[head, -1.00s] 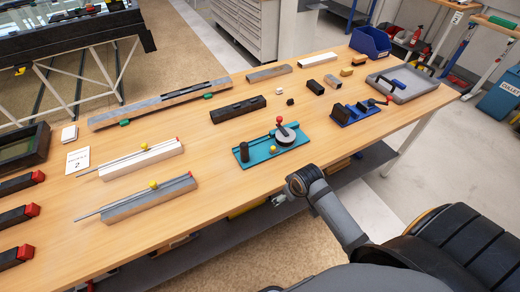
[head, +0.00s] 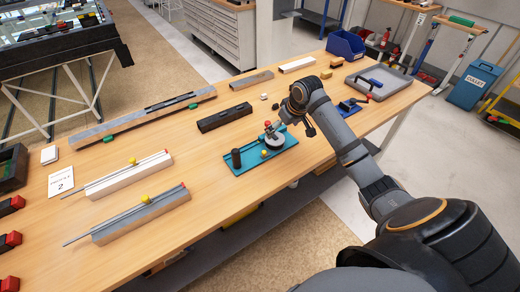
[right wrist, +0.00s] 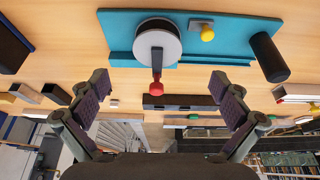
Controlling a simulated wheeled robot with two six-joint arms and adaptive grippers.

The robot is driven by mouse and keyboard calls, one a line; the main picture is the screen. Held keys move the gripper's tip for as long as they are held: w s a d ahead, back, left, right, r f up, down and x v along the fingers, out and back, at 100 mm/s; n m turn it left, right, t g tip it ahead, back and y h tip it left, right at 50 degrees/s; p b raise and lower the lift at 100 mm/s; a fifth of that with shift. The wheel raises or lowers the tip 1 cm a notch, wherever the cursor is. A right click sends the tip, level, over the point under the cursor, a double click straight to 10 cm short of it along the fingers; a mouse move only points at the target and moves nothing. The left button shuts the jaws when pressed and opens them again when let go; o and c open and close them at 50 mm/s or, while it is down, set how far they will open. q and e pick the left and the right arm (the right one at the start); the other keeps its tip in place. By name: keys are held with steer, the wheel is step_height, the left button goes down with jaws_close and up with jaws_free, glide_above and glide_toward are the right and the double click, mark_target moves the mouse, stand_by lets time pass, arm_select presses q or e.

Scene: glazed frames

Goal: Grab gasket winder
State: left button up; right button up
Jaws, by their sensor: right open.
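The gasket winder appears to be the teal board (head: 236,171) on the bench, with a pale wheel, a red-knobbed crank, a dark upright post and a small yellow knob. In the right wrist view the teal board (right wrist: 117,30) lies at the top. Its wheel (right wrist: 158,42) is near the middle and the red crank knob (right wrist: 157,89) points down between my fingers. My right gripper (right wrist: 162,86) is open and empty, with its two fingers apart on either side of the knob in the picture. In the head view it hangs just behind the winder's crank. My left gripper is not in view.
A blue clamp device (head: 350,106), a grey tray (head: 402,82) and a blue bin (head: 346,45) stand to the right. A black block (head: 225,117) lies behind the winder. White and grey bars with rods lie left. Bare bench top separates them.

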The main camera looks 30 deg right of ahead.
mark_target(277, 139)
steer(key=shift+w+d+r, duration=0.2)
steer(key=shift+d+r, duration=0.2)
steer(key=x, duration=0.5)
steer(key=shift+a+f+p, duration=0.1)
steer(key=shift+f+p, duration=0.1)
steer(key=shift+p, duration=0.15)
steer(key=x, duration=0.2)
steer(key=p+x, duration=0.1)
steer(key=x, duration=0.1)
steer(key=shift+s+a+f, duration=0.1)
steer(key=shift+f, duration=0.55)
steer(key=c, duration=1.9)
steer(key=shift+r, duration=0.1)
